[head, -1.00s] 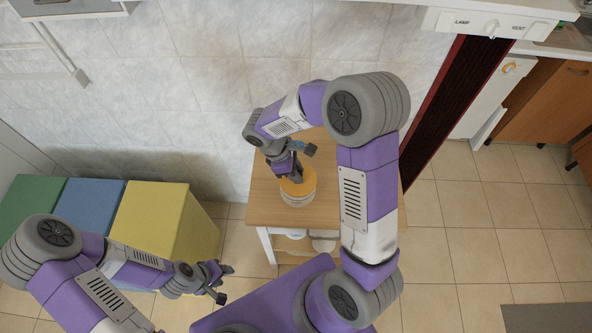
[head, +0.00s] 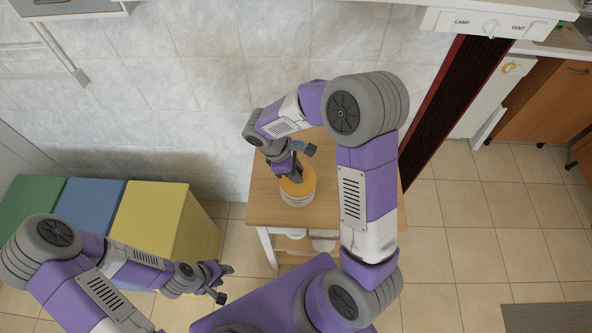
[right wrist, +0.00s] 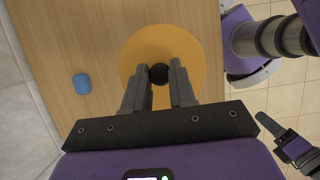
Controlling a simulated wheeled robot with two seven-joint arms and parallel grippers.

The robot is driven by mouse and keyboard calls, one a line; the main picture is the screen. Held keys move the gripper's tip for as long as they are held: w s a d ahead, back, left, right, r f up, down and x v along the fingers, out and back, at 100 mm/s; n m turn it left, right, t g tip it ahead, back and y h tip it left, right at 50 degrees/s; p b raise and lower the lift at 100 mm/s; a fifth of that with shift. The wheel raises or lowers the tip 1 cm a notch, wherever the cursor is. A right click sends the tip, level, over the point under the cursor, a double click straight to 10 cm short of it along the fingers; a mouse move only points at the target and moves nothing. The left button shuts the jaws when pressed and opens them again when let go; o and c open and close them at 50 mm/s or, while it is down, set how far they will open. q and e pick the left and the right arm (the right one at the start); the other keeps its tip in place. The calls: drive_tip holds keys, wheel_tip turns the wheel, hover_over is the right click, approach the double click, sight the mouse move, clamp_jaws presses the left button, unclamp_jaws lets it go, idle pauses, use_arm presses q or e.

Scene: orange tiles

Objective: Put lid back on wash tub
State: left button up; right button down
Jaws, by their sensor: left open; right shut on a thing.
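The wash tub (head: 298,200) is a small pale round tub standing on the wooden table. The orange-yellow lid (head: 305,187) sits on top of it, and I see no clear gap between them. In the right wrist view the lid (right wrist: 205,50) is a round disc with a black knob (right wrist: 159,73) at its middle, hiding the tub below. My right gripper (right wrist: 158,80) is shut on the knob from above; it also shows in the head view (head: 292,179). My left gripper (head: 222,283) is open and empty, low at the left, away from the table.
The wooden table (head: 268,207) stands against the tiled wall. A blue soap-like object (right wrist: 82,83) lies on it beside the lid. Green, blue and yellow boxes (head: 150,212) stand at the left. Tiled floor is free at the right.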

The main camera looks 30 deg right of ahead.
drive_tip(key=shift+f, duration=0.15)
idle(0.6)
drive_tip(key=shift+c, duration=1.9)
unclamp_jaws()
drive_tip(key=shift+r+p, duration=3)
drive_tip(key=shift+r, duration=0.55)
clamp_jaws()
